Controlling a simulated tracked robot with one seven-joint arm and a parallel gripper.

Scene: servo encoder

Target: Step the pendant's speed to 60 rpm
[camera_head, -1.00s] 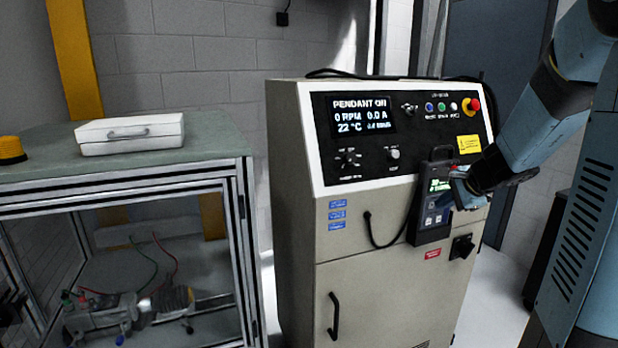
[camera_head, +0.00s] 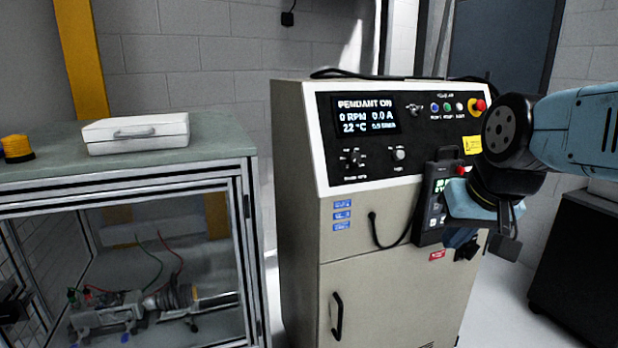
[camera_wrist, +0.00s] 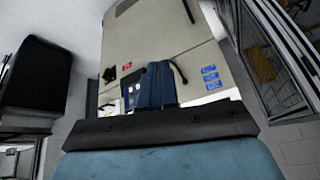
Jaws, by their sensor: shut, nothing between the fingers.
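The dark pendant (camera_head: 431,203) hangs on the front of the beige control cabinet (camera_head: 365,280), with a red button at its top right and a cable on its left. My gripper (camera_head: 462,236) is shut and empty, low in front of the pendant's right side, and hides part of its face and screen. In the wrist view the shut fingers (camera_wrist: 156,84) cover much of the pendant, and a strip of it (camera_wrist: 132,94) shows to their left. The cabinet display (camera_head: 365,115) reads PENDANT ON, 0 RPM, 0.0 A and 22 °C.
Knobs and coloured buttons sit on the cabinet panel, with a red emergency stop (camera_head: 476,106). A bench (camera_head: 225,140) with a white case (camera_head: 136,133) and an enclosed motor rig stands at left. A dark box (camera_head: 575,262) stands on the floor at right.

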